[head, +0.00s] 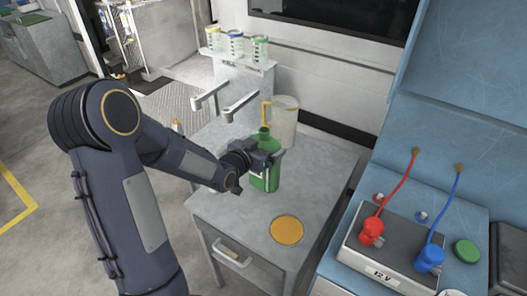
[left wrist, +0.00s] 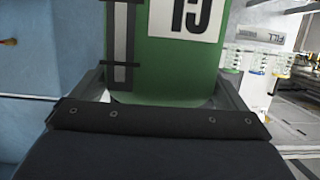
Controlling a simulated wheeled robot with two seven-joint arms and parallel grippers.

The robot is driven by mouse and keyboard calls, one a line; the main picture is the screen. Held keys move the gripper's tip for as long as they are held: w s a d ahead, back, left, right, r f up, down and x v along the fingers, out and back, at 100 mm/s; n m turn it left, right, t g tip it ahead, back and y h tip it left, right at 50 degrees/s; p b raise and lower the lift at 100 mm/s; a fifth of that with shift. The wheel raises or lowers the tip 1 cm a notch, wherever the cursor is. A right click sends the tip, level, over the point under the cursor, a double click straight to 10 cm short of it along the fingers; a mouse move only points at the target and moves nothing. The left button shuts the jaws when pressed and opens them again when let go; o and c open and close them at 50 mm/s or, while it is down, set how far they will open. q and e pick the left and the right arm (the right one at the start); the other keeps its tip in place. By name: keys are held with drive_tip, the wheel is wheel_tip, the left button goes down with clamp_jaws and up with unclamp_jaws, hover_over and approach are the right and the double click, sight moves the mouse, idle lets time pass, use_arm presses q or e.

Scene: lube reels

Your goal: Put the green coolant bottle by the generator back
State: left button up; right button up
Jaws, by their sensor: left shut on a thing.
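The green coolant bottle (head: 266,173) is upright over the grey cabinet top (head: 217,211), in front of a clear jug with a yellow handle. My left gripper (head: 262,162) is shut on the bottle's body from the left. In the left wrist view the green bottle (left wrist: 165,60) fills the space between the fingers, with a white label and a dark strip on it. I cannot tell whether its base touches the cabinet top. The blue unit at the right may be the generator. My right gripper is not in view.
The clear jug (head: 284,122) stands behind the bottle. A round orange disc (head: 287,230) lies on the cabinet top in front. Several small capped cups (head: 236,42) stand on a rear shelf. A 12 V battery (head: 383,258) with red and blue clamps is at the right, beside a green disc (head: 467,251).

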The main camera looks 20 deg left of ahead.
use_arm(q)
wheel_tip(320, 180, down, 2)
drive_tip(key=shift+f, duration=0.1)
drive_tip(key=shift+f+b, duration=0.25)
drive_tip(key=shift+b, duration=0.1)
drive_tip(key=o, duration=1.7)
drive_tip(key=s+a+r+n+g+y, duration=0.1)
drive_tip(key=s+r+g, duration=0.15)
drive_tip(key=s, duration=0.65)
drive_tip(key=s+a+r+n+g+y, duration=0.1)
drive_tip(key=s+r+n+g, duration=0.15)
drive_tip(key=s, duration=0.65)
drive_tip(key=s+d+g+h, duration=0.1)
drive_tip(key=s+d, duration=0.1)
drive_tip(key=s, duration=0.2)
drive_tip(key=s+d+r+g+h, duration=0.1)
drive_tip(key=s+d, duration=0.2)
drive_tip(key=s, duration=0.2)
drive_tip(key=s+d+g+h, duration=0.1)
drive_tip(key=s+d, duration=0.2)
drive_tip(key=s, duration=0.2)
drive_tip(key=shift+s+d+r+g+h+b, duration=0.1)
drive_tip(key=shift+d+r+g+h+b, duration=0.15)
drive_tip(key=shift+r+g+h+b, duration=0.15)
